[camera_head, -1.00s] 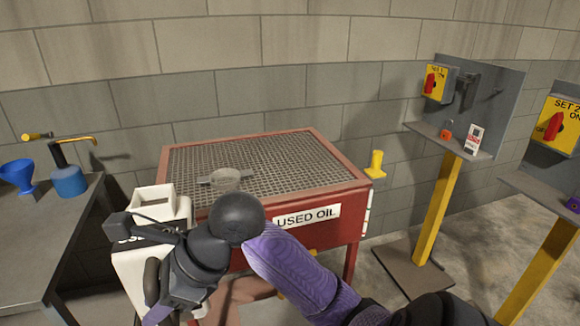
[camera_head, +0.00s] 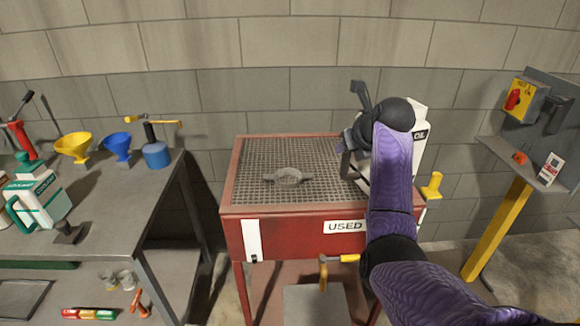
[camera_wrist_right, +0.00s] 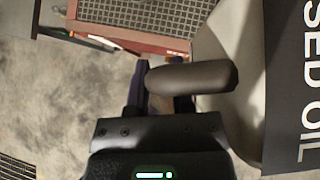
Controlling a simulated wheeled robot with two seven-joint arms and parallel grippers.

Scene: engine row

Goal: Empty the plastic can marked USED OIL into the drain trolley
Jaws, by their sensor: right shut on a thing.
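The white plastic can (camera_head: 422,118) shows behind my right arm at the right side of the drain trolley, looking roughly upright. Part of its black label reads OIL. In the right wrist view the can (camera_wrist_right: 225,50) fills the right side, with its USED OIL label. My right gripper (camera_head: 352,150) is shut on the can's handle (camera_wrist_right: 190,78); my arm hides much of the can and its mouth. My left gripper is not in view.
A workbench (camera_head: 110,215) at left holds a yellow funnel (camera_head: 73,147), a blue funnel (camera_head: 118,146), a blue oil can (camera_head: 156,155) and a coolant jug (camera_head: 35,200). A yellow valve handle (camera_head: 340,259) sticks out at the trolley's front. A yellow switch stand (camera_head: 495,225) is at right.

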